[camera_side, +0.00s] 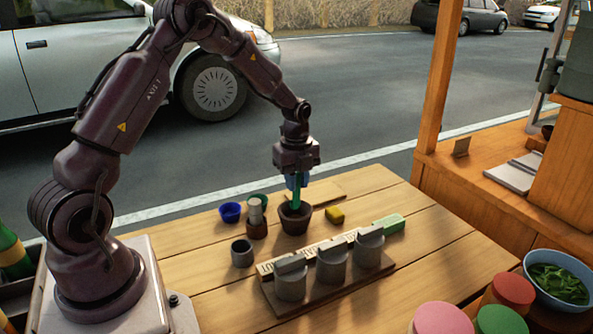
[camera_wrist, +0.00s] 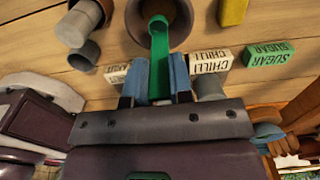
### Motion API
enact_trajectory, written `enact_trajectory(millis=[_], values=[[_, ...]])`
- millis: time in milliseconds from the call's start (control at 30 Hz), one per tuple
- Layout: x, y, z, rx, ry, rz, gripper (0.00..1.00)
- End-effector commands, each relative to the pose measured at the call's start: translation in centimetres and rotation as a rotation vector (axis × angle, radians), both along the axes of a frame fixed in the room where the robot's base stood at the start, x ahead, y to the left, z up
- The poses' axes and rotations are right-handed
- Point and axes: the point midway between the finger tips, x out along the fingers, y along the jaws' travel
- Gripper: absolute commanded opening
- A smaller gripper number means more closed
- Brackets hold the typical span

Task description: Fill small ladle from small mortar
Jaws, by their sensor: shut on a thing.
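The small ladle (camera_side: 296,197) is green and upright, its handle held in my gripper. My gripper (camera_side: 296,182), with blue fingers, is shut on the ladle and hangs above the small mortar (camera_side: 296,226). The mortar is a dark brown clay pot standing on the wooden table. In the wrist view, the ladle (camera_wrist: 159,65) runs up between my fingers (camera_wrist: 153,88), and its far end reaches into the mouth of the mortar (camera_wrist: 184,22). Its lower end is hidden by the mortar wall in the side view. I cannot tell whether the ladle holds anything.
Three lidded grey pots (camera_side: 333,263) stand on a dark board in front, by white label blocks (camera_side: 305,253) and a green sugar block (camera_side: 389,224). A blue bowl (camera_side: 230,212), a grey cup (camera_side: 242,256) and a brown cup (camera_side: 257,230) stand left; a yellow block (camera_side: 335,215) lies right.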

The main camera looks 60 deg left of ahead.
Motion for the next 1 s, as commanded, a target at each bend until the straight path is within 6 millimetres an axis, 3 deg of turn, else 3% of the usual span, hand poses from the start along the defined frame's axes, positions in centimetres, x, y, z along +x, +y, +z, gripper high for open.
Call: enact_trajectory(millis=[433,1000], values=[[0.0,0.0,-3.5,0.0,0.0,0.0,0.0],[0.0,0.0,-4.0,0.0,-0.002,0.0,0.0]])
